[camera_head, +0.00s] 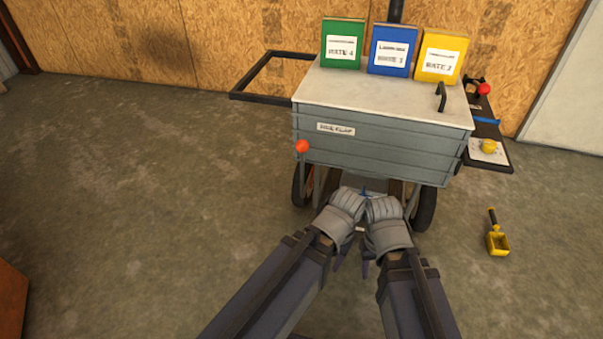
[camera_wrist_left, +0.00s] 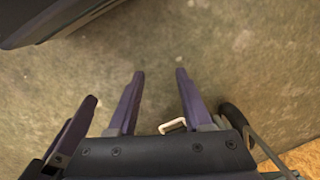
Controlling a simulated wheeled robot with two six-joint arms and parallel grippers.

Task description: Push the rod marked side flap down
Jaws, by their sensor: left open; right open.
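A grey panelled cart (camera_head: 385,145) with a pale lid stands ahead of me. A small label (camera_head: 336,128) sits on its front; I cannot read it surely. An orange-red ball (camera_head: 302,146) tops a thin upright rod at the cart's front left corner. My left gripper (camera_head: 340,262) and right gripper (camera_head: 366,268) are close together low in front of the cart, mostly hidden by my wrists. Neither touches the ball. In the left wrist view my left gripper (camera_wrist_left: 158,72) is open and empty over the floor. I cannot tell which part is the flap.
A black frame (camera_head: 262,97) sticks out left of the cart. Green (camera_head: 343,45), blue (camera_head: 392,50) and yellow (camera_head: 440,57) binders stand on the lid. A dark side shelf (camera_head: 504,160) sticks out right. A yellow scoop (camera_head: 498,243) lies on the floor.

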